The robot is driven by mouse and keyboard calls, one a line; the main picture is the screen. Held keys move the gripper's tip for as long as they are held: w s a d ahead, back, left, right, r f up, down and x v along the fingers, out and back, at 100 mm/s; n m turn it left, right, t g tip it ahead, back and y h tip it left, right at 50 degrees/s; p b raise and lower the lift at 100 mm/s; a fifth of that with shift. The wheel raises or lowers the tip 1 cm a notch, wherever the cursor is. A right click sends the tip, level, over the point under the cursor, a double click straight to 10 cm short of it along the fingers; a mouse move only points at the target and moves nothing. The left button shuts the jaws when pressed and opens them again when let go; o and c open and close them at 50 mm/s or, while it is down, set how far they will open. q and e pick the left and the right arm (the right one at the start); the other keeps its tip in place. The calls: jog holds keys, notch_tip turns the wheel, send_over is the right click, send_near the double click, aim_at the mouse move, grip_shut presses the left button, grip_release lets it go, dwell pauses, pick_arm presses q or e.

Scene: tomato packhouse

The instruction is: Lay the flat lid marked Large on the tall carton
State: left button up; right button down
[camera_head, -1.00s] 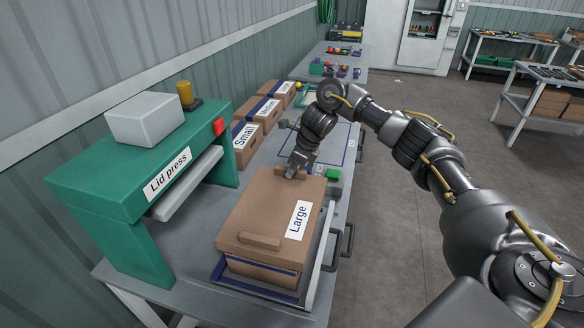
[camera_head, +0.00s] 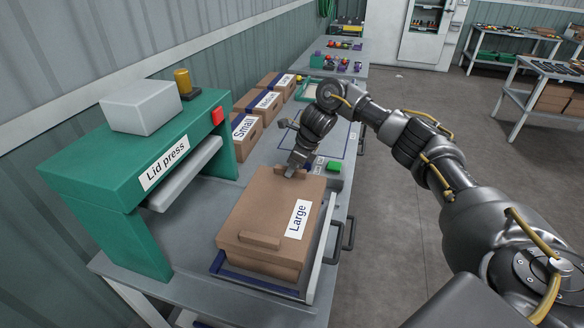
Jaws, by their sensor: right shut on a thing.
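The flat brown lid (camera_head: 262,210) with a white "Large" label lies level over the top of the tall carton (camera_head: 262,264). It has a raised handle bar at its near side and another at its far side. Only a low strip of the carton shows beneath the lid's near edge, so I cannot see whether any gap is left. My right gripper (camera_head: 291,173) is shut on the lid's far handle. My left gripper is out of view.
The green lid press (camera_head: 120,178) stands close at the left. A metal rail with dark handles (camera_head: 342,235) runs along the right. Smaller cartons (camera_head: 246,133), one marked "Small", stand behind along the wall. A green button block (camera_head: 334,167) sits beyond the lid.

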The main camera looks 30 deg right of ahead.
jog(key=c, duration=1.3)
grip_release()
jog(key=shift+o, duration=0.2)
jog(key=v, duration=1)
jog(key=shift+s+r, duration=0.2)
jog(key=shift+r, duration=0.15)
jog(key=shift+s+d, duration=0.1)
jog(key=shift+d, duration=0.1)
